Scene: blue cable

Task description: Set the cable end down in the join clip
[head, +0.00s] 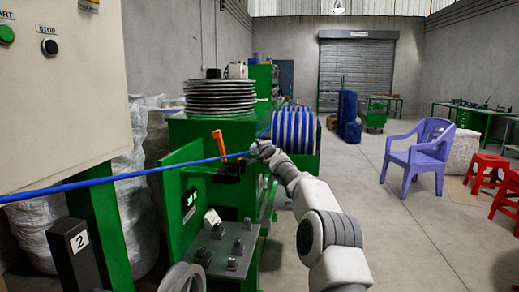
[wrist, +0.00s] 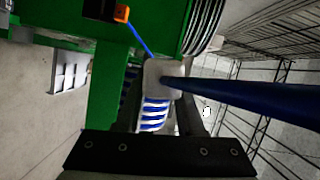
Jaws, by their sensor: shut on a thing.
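The blue cable (head: 110,178) runs taut from the left edge of the head view past the orange-levered clip to my gripper (head: 262,150). My gripper is shut on the cable end, which is mostly hidden by the fingers. In the wrist view, the cable (wrist: 245,95) crosses close to the camera at a pale block between my fingers (wrist: 160,80), and a thin blue length leads up-left. The clip, a black block with an upright orange lever (head: 219,143), stands on the green machine just left of my gripper; I take it for the join clip. Its orange part also shows in the wrist view (wrist: 121,13).
The green machine (head: 185,215) carries a stack of metal discs (head: 219,97) behind the clip. A blue-and-white spool (head: 294,130) stands just behind my gripper. A control panel (head: 60,90) fills the left. Open floor, a purple chair (head: 420,155) and red stools (head: 488,168) lie right.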

